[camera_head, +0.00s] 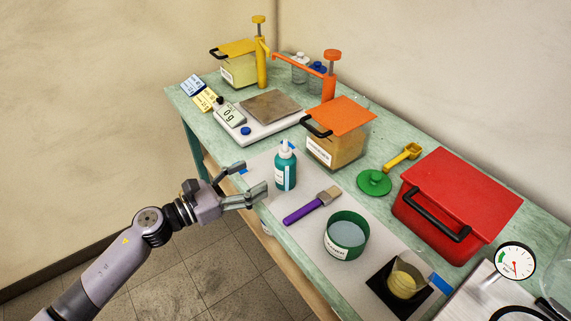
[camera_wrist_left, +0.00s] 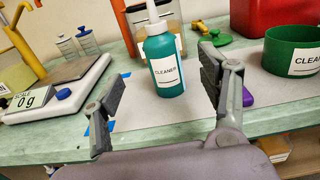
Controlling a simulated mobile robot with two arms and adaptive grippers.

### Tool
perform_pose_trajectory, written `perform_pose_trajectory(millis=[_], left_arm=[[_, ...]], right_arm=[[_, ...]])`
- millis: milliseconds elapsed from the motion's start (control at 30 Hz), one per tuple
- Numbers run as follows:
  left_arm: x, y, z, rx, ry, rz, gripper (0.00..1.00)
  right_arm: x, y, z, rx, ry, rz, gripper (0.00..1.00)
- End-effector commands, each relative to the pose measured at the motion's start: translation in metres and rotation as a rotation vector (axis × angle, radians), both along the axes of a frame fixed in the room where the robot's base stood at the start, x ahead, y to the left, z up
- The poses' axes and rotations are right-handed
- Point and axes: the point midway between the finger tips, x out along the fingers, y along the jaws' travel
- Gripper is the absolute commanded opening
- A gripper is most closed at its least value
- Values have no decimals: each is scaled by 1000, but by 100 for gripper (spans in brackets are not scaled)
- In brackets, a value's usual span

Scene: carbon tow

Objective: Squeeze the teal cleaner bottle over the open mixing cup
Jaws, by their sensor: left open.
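The teal cleaner bottle (camera_head: 285,172) with a white nozzle stands upright on the grey mat near the table's front edge. In the left wrist view the bottle (camera_wrist_left: 164,62) faces me with its CLEANER label, beyond and between the spread fingers. My left gripper (camera_head: 254,178) is open and empty, just left of the bottle and not around it. A clear open cup (camera_head: 404,281) with yellowish contents stands on a black square at the mat's right end. An open green tub (camera_head: 346,238), also with a label starting CLEANE, stands between bottle and cup. My right gripper is out of view.
A purple-handled brush (camera_head: 312,205) lies between bottle and tub. Behind are a green lid (camera_head: 374,182), a yellow scoop (camera_head: 403,156), an orange-lidded container (camera_head: 338,133) and a red box (camera_head: 455,205). A scale (camera_head: 262,119) stands further left. Bare mat surrounds the bottle's front.

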Motion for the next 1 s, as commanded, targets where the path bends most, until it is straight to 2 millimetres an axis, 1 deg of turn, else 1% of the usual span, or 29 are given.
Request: perform_pose_trajectory(millis=[33, 200, 367, 467, 633, 700, 833, 1000], left_arm=[[7, -11, 6, -3, -1, -1, 68], [25, -34, 3, -3, 0, 2, 68], [32, -44, 1, -1, 2, 2, 68], [36, -50, 3, -3, 3, 1, 68], [50, -71, 10, -5, 3, 1, 68], [56, -79, 7, -4, 3, 2, 68], [62, -87, 6, -2, 3, 2, 68], [62, -87, 5, -2, 2, 2, 68]], right_arm=[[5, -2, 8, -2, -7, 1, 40], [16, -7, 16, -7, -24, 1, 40], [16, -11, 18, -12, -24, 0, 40], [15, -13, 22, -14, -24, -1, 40], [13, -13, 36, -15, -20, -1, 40], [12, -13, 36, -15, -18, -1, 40], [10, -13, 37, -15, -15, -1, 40], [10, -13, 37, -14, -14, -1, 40]])
